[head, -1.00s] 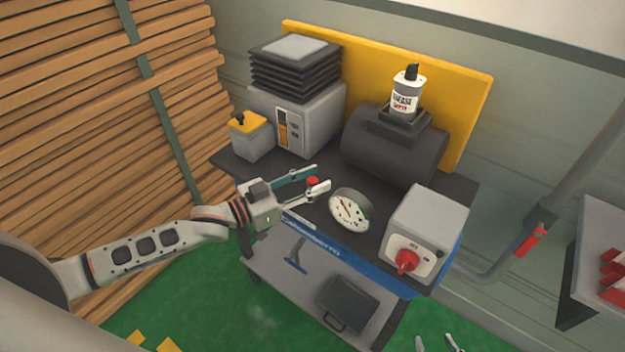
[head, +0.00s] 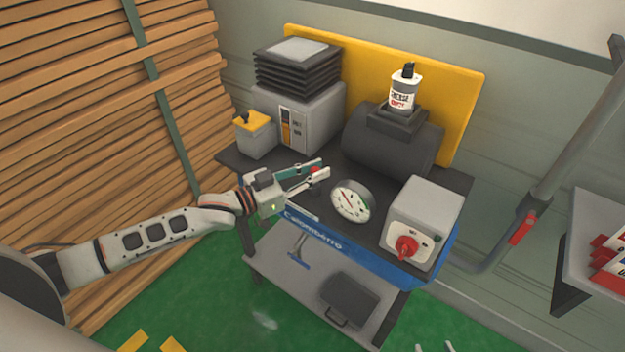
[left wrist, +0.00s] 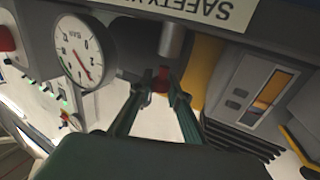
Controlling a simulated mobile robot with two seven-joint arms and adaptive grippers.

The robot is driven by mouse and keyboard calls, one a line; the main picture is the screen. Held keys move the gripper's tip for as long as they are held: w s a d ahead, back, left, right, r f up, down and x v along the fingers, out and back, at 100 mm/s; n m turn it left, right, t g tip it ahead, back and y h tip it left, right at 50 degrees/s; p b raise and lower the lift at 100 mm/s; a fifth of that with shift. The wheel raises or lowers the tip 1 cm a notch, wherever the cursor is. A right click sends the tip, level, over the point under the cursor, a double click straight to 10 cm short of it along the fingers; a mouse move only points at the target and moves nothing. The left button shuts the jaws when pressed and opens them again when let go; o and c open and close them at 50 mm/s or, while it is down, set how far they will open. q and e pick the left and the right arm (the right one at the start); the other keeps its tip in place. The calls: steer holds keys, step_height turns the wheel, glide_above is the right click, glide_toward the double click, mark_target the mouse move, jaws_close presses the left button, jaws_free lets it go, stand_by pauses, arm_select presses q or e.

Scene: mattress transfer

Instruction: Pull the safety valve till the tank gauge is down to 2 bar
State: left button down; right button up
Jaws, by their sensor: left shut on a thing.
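A red safety valve knob (head: 315,171) is at the front of the compressor cart, left of the round tank gauge (head: 351,201). My left gripper (head: 318,172) is shut on the knob. The left wrist view shows the red knob (left wrist: 161,78) between the fingertips, below a grey metal stem. The gauge (left wrist: 82,52) shows there with its red needle towards the lower right; I cannot read the exact value. Only the fingertips of my right gripper (head: 434,347) show at the bottom edge, apart and empty.
A grey box with a red rotary switch (head: 407,247) stands right of the gauge. Behind are the dark tank (head: 392,142), a grease bottle (head: 404,91) and a grey machine (head: 300,115). A wooden slat wall (head: 90,120) is at left.

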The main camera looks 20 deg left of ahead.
arm_select(q)
steer(key=shift+r, duration=0.1)
steer(key=c, duration=1.9)
jaws_free()
steer(key=shift+a, duration=0.1)
steer(key=shift+s+a, duration=0.2)
steer(key=shift+s, duration=0.05)
steer(key=v, duration=1.1)
steer(key=shift+s, duration=0.1)
